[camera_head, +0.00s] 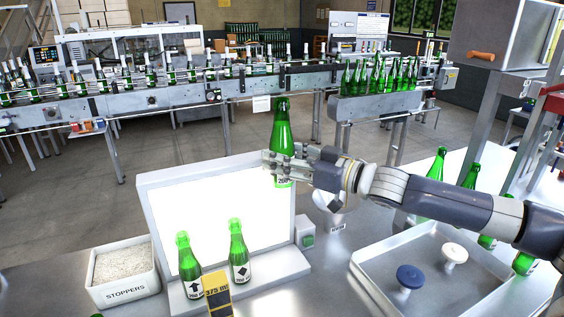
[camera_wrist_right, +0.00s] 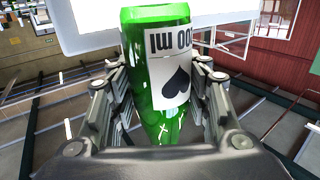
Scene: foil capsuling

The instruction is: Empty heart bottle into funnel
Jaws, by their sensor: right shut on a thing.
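My right gripper (camera_head: 285,168) is shut on a green bottle (camera_head: 281,130) in the head view. The bottle is upright, neck up, and held above the counter in front of the bright panel's right edge. In the right wrist view the bottle (camera_wrist_right: 152,40) sits between both fingers. Its white label (camera_wrist_right: 180,72) shows a black heart and volume text, both upside down in that view. A pale round vessel (camera_head: 326,197), perhaps the funnel, stands on the counter below my right gripper, partly hidden by it. My left gripper is out of view.
Two green bottles, one with an arrow (camera_head: 190,270) and one with a diamond (camera_head: 239,255), stand before the bright panel (camera_head: 215,205). A stoppers box (camera_head: 124,288) is at left. More bottles stand at right.

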